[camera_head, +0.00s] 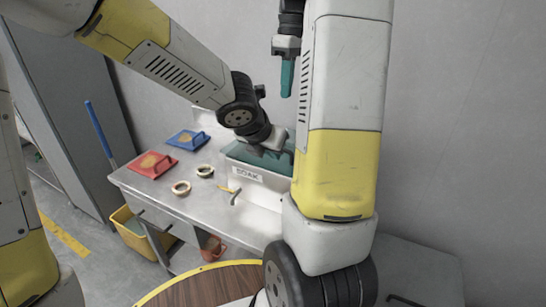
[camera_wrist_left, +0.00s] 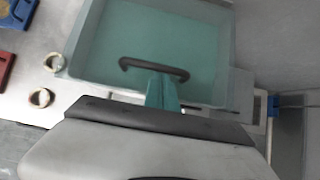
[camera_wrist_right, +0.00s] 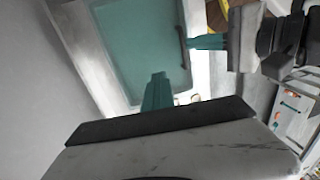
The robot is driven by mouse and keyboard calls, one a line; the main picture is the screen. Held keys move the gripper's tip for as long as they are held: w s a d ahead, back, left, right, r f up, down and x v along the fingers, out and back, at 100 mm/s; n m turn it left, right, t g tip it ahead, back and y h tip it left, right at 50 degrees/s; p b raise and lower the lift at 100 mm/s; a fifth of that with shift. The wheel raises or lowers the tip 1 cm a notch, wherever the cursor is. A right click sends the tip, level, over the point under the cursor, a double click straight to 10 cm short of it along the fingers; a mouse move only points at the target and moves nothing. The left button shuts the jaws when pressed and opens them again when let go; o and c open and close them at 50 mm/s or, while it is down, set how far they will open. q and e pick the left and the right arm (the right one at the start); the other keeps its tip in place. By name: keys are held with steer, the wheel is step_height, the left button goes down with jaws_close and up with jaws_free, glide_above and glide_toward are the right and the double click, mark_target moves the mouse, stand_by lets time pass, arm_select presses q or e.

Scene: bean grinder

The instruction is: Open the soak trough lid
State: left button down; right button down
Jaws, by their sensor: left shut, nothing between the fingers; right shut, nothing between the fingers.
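The soak trough (camera_head: 247,174) is a pale box marked SOAK on the metal bench. Its teal lid (camera_wrist_left: 105,40) lies over the top and looks flat, with a dark bar handle (camera_wrist_left: 153,66). My left gripper (camera_wrist_left: 162,82) is shut and empty, its teal fingertips at the handle; whether they touch it or reach under it I cannot tell. In the right wrist view the left fingers (camera_wrist_right: 206,42) point at the handle (camera_wrist_right: 184,47) from the side. My right gripper (camera_head: 287,78) is shut and empty, raised above the trough and pointing down.
A red tray (camera_head: 152,164) and a blue tray (camera_head: 187,139) sit on the bench left of the trough. Two rings (camera_head: 181,187) lie in front of them. A yellow bin (camera_head: 136,235) stands below. A round wooden table (camera_head: 205,285) is in front; a wall stands behind.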

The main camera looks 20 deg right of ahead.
steer(key=c, duration=2.1)
jaws_free()
steer(key=o, duration=0.6)
steer(key=shift+r, duration=0.1)
